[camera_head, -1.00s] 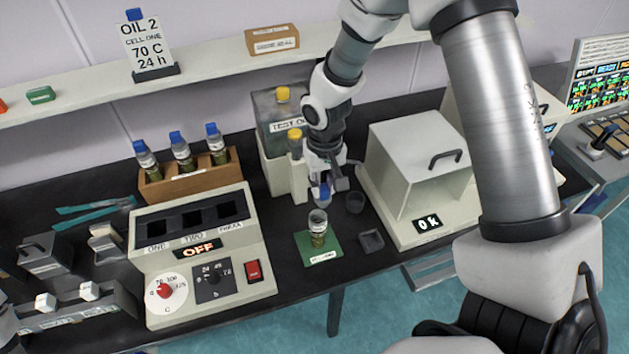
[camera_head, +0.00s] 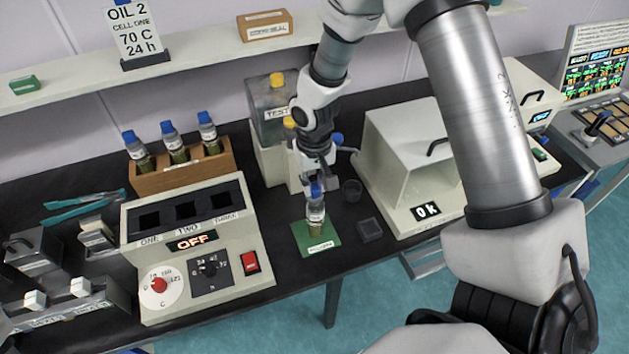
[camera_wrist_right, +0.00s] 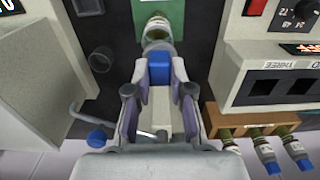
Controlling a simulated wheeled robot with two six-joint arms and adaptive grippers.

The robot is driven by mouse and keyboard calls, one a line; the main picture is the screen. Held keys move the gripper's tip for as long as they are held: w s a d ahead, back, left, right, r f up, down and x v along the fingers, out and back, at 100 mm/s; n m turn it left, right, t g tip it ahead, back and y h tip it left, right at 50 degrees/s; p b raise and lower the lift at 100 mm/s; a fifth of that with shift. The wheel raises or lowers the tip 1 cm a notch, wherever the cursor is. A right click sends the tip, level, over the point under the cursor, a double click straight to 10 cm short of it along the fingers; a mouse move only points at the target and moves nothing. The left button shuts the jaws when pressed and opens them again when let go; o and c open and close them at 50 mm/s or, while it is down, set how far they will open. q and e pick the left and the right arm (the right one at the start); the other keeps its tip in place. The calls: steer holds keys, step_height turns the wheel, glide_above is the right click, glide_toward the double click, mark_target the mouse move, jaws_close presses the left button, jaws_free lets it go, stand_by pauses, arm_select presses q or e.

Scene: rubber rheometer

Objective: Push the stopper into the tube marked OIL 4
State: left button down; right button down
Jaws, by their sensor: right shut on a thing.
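The tube (camera_head: 316,217) stands on a green mat (camera_head: 304,240) with a small label at its front; I cannot read the mark on the tube. A blue stopper (camera_head: 316,191) is at the tube's mouth. My right gripper (camera_head: 316,180) is above the tube and shut on the stopper. In the right wrist view, the gripper (camera_wrist_right: 160,85) holds the blue stopper (camera_wrist_right: 159,68) over the mouth of the tube (camera_wrist_right: 158,32). I cannot tell how deep the stopper sits.
A wooden rack (camera_head: 180,174) holds three tubes with blue stoppers. A heating block (camera_head: 195,230) reading OFF stands left of the mat. A small dark cup (camera_head: 352,191) and a dark square tray (camera_head: 370,230) lie right of it. A white box (camera_head: 405,165) reads 0k.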

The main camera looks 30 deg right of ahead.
steer(key=shift+d, duration=0.2)
steer(key=shift+f, duration=0.2)
steer(key=shift+f+b, duration=1.25)
steer(key=shift+f, duration=0.25)
steer(key=shift+f, duration=0.1)
steer(key=c, duration=0.9)
jaws_free()
steer(key=shift+c, duration=0.2)
step_height(320, 180, up, 6)
steer(key=p, duration=0.5)
